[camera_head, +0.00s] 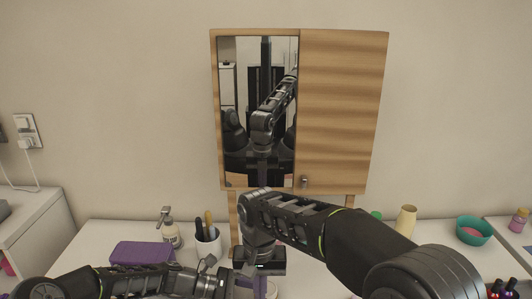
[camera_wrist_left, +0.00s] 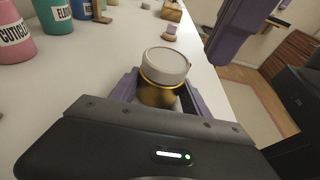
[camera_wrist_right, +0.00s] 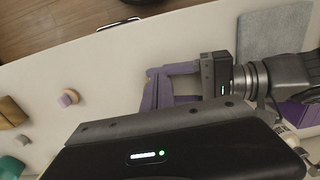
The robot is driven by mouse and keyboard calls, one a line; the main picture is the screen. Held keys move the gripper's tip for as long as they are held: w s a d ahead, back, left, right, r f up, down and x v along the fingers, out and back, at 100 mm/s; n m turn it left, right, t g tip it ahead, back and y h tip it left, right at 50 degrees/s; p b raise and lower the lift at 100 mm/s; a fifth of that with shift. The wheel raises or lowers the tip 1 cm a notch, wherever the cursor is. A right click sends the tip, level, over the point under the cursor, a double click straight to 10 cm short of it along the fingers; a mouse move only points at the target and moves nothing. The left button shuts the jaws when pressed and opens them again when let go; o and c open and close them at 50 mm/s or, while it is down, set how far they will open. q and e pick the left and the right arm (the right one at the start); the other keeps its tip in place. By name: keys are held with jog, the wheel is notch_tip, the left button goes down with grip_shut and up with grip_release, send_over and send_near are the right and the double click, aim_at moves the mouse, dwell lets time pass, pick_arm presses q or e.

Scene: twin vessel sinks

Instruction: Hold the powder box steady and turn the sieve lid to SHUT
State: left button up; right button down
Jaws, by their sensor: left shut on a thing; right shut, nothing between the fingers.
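The powder box (camera_wrist_left: 158,95) has a gold body and stands upright in the left wrist view. Its pale grey sieve lid (camera_wrist_left: 167,62) is on top; I can read no mark on it. My left gripper (camera_wrist_left: 160,86) is shut on the gold body, with a purple finger on each side. My right gripper (camera_wrist_right: 157,80) is shut and empty. One of its purple fingers (camera_wrist_left: 234,30) shows above and to the right of the box in the left wrist view, apart from the lid. My arms largely hide the box in the head view.
Pink (camera_wrist_left: 14,35) and teal (camera_wrist_left: 55,16) labelled containers stand at the left wrist view's upper left. A small wood-and-purple piece (camera_wrist_right: 69,97) lies on the white counter.

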notch_tip(320, 180, up, 3)
jog(key=shift+r, duration=0.2)
pick_arm(q)
jog(key=o, duration=1.1)
jog(key=shift+c, duration=0.2)
jog(key=v, duration=1.2)
jog(key=shift+r, duration=0.15)
pick_arm(e)
jog(key=shift+r, duration=0.1)
